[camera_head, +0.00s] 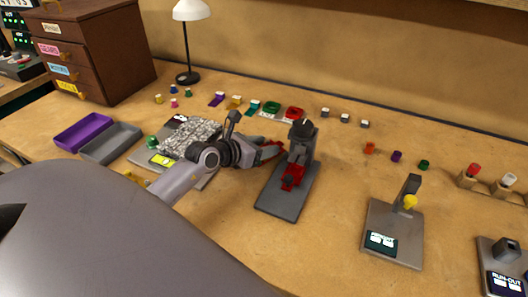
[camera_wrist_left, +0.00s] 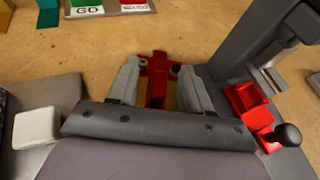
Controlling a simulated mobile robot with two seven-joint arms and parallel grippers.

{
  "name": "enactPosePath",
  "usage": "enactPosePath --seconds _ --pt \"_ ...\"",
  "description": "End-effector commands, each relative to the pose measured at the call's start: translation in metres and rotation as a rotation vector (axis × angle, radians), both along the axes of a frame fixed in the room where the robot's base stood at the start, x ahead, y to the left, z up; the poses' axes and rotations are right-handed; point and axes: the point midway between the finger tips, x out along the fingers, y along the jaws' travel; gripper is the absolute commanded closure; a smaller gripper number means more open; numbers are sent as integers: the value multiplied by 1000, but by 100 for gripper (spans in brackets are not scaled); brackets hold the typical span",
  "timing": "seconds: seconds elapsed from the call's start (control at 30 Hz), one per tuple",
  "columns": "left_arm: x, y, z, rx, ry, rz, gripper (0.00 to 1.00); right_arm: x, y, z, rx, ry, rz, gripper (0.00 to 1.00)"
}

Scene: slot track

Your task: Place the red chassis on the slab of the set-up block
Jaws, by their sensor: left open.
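My left gripper (camera_head: 268,151) is open in the head view, just left of the set-up block. In the left wrist view its fingers (camera_wrist_left: 159,68) stand either side of the red chassis (camera_wrist_left: 157,78), a cross-shaped part with dark round pieces. The chassis's far end reaches past the fingertips; contact with the fingers cannot be told. The set-up block (camera_head: 274,205) has a dark grey base, an upright post and red parts in front of it. In the left wrist view, its post (camera_wrist_left: 248,40) and red parts with a black knob are at right. My right gripper is out of view.
Behind the gripper are a green GO tray (camera_head: 272,107) and a red NO-GO tray (camera_head: 294,114). A grey plate (camera_head: 205,177) is at left, beneath my arm. Another stand (camera_head: 393,225) is at right. Bare tabletop lies between the set-up block and this stand.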

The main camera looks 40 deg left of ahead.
Motion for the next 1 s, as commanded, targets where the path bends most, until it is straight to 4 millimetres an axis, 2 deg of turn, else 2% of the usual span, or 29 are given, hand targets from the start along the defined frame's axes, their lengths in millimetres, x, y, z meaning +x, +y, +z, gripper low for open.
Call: enactPosePath --seconds 0.17,0.2,0.33,0.37,0.77,0.87,1.0 --pt "0 0 0 0 0 0 51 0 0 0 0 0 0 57" --pt "0 0 0 0 0 0 54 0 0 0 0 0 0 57" --pt "0 0 0 0 0 0 97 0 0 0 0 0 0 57" --pt "0 0 0 0 0 0 100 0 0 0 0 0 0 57" --pt "0 0 6 0 -3 0 100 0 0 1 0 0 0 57" --pt "1 -1 15 -1 -5 -1 100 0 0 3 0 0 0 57" --pt "1 0 39 1 -7 -1 100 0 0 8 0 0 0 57"
